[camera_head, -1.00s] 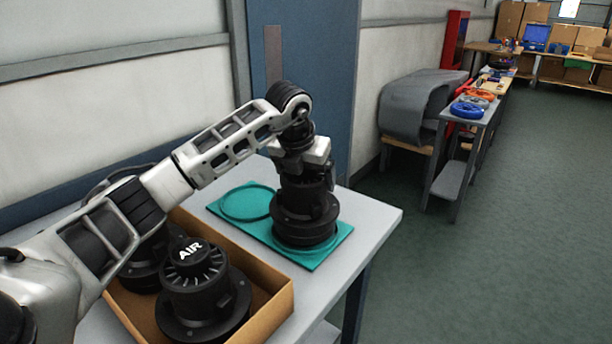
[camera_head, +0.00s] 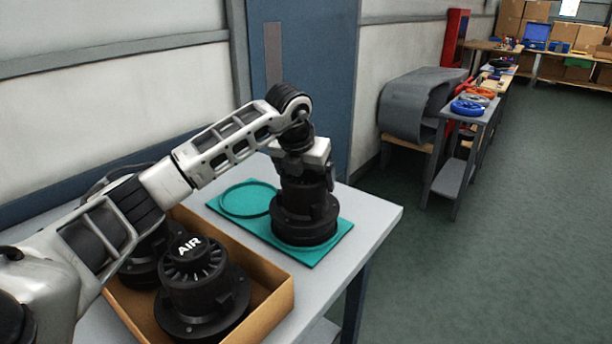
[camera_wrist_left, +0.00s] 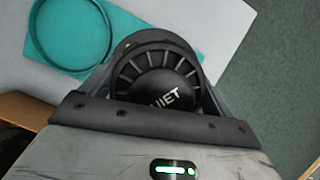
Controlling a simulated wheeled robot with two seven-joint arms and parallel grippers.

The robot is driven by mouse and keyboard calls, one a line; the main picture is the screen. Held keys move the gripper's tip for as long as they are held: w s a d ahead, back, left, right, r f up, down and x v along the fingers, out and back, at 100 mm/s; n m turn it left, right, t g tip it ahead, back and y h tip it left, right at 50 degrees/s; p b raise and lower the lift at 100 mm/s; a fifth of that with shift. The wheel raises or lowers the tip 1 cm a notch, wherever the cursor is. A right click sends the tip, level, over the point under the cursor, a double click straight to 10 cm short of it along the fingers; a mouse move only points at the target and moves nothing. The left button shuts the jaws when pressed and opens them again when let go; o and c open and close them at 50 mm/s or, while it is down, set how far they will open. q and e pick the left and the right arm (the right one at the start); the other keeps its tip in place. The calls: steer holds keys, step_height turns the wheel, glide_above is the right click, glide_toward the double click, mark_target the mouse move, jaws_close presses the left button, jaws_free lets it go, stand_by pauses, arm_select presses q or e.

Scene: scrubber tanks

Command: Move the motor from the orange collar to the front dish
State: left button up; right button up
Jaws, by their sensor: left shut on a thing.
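My left gripper (camera_head: 303,160) is shut on a black motor (camera_head: 304,218). In the left wrist view the motor's finned top (camera_wrist_left: 158,75) reads "QUIET" and sits between the fingers. The motor is upright at the right-hand ring dish of a teal plate (camera_head: 311,262); its base covers most of that dish, and I cannot tell whether it is fully seated. The plate's other ring dish (camera_head: 248,199) is empty. An orange collar (camera_head: 481,92) lies on the far narrow bench, with nothing standing in it that I can make out. My right gripper is not in view.
An open cardboard box (camera_head: 268,318) beside the plate holds black motors, one marked "AIR" (camera_head: 200,280). A blue collar (camera_head: 467,108) lies near the orange one. A grey curved housing (camera_head: 415,100) stands left of that bench. The floor at right is clear.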

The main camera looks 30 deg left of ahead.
arm_select(q)
steer(key=shift+w, duration=0.1)
stand_by(0.6)
steer(key=o, duration=1.8)
steer(key=shift+f, duration=0.25)
steer(key=shift+r, duration=0.1)
